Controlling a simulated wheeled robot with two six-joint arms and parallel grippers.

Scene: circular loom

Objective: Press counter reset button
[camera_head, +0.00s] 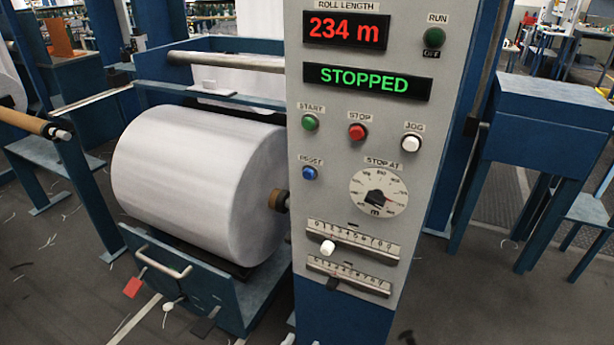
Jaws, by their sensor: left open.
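The blue reset button (310,173) is a small round button on the grey control panel (335,205), low on its left side under a small label that is hard to read. The green start button (310,122) is above it. The red stop button (357,131) and white jog button (411,143) are to the upper right. The red roll length display (343,29) reads 234 m. The green status display (366,81) reads STOPPED. Neither of my grippers can be made out, and nothing covers the reset button.
A stop-at dial (378,192) and two slider scales (352,242) are lower on the panel. A large white fabric roll (200,180) stands left of the panel. A blue table (550,115) stands right.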

